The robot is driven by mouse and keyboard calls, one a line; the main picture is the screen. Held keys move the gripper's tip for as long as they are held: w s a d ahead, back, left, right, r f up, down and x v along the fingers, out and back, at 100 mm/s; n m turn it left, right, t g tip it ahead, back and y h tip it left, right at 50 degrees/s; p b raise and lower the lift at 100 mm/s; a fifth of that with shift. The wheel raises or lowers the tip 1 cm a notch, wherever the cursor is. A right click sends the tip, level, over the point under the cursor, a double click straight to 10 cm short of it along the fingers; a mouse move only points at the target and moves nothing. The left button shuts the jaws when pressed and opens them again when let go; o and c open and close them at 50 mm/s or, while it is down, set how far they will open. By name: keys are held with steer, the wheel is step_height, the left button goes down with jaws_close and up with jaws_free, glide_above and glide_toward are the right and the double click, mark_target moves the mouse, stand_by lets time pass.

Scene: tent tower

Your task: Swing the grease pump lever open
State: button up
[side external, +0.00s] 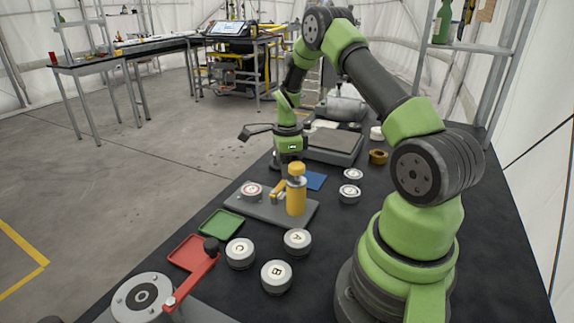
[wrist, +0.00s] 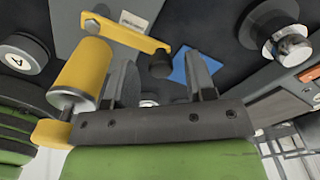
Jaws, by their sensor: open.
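The grease pump is a yellow cylinder (side external: 296,198) standing on a grey plate (side external: 245,208); it also shows at the left of the wrist view (wrist: 82,72). Its yellow lever (side external: 278,190) is a flat bar beside the cylinder. In the wrist view the lever (wrist: 125,33) runs across the plate to a dark knob (wrist: 161,65) at its right end. My gripper (side external: 291,158) is just behind the pump in the side view. In the wrist view its fingers (wrist: 163,75) are apart, with the knob between them in the picture. I cannot tell whether they touch it.
A red lever (side external: 192,280) with a black knob sits at the front left near green (side external: 220,222) and red (side external: 188,252) trays. White pucks lettered A (side external: 297,241), B (side external: 277,276) and C (side external: 240,252) stand in front. A blue square (side external: 315,181) lies behind the pump.

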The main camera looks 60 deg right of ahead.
step_height(320, 180, up, 10)
stand_by(0.5)
